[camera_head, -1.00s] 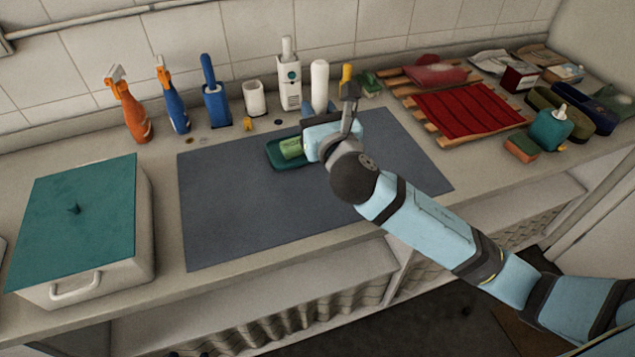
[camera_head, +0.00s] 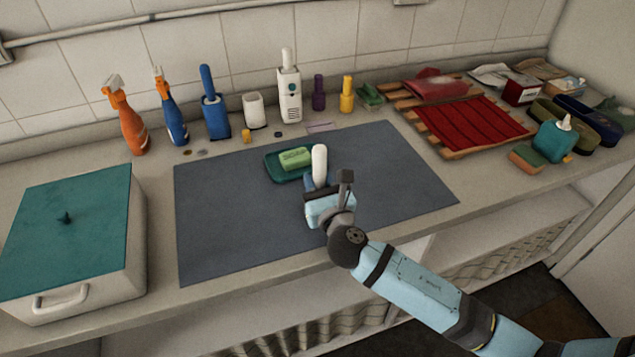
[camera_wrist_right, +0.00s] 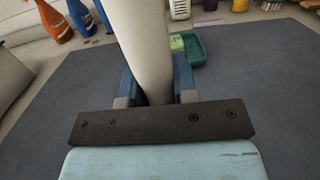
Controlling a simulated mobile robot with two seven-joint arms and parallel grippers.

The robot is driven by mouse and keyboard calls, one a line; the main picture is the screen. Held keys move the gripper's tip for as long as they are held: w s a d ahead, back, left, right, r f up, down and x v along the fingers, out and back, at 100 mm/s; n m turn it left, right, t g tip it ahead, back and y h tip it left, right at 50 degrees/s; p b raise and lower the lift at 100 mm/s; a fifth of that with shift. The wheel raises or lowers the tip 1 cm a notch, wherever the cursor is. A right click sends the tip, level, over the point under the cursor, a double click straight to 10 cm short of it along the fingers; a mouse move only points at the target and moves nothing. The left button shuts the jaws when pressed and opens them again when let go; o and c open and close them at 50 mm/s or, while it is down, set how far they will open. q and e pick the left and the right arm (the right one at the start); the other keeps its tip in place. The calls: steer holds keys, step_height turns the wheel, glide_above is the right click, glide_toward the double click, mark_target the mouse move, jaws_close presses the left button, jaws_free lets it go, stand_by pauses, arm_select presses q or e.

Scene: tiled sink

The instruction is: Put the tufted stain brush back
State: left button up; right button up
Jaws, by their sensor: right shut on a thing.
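My right gripper (camera_head: 317,187) is shut on an upright, smooth white rod (camera_head: 319,162), which looks like the handle of the tufted stain brush. It is over the grey-blue mat (camera_head: 235,220), in front of the green soap dish. In the right wrist view the white handle (camera_wrist_right: 145,45) rises between the two blue fingers (camera_wrist_right: 157,92). No bristles show; the lower end is hidden by the gripper. A small open white cup (camera_head: 254,111) stands empty-looking at the back, between the blue brush holder and a white holder. My left gripper is out of view.
A blue brush in its holder (camera_head: 214,112) and a white holder with a white handle (camera_head: 289,92) flank the cup. Spray bottles (camera_head: 127,120) stand left. Green soap (camera_head: 295,158) lies in a dish (camera_head: 275,172). A teal-lidded box (camera_head: 75,235) is at left. The mat's left half is clear.

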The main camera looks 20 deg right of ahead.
steer(key=shift+f, duration=0.1)
steer(key=o, duration=0.9)
steer(key=shift+s, duration=0.2)
steer(key=s, duration=1.1)
steer(key=shift+s+d+f+b, duration=0.25)
steer(key=shift+s+f+b, duration=0.05)
steer(key=shift+b, duration=0.1)
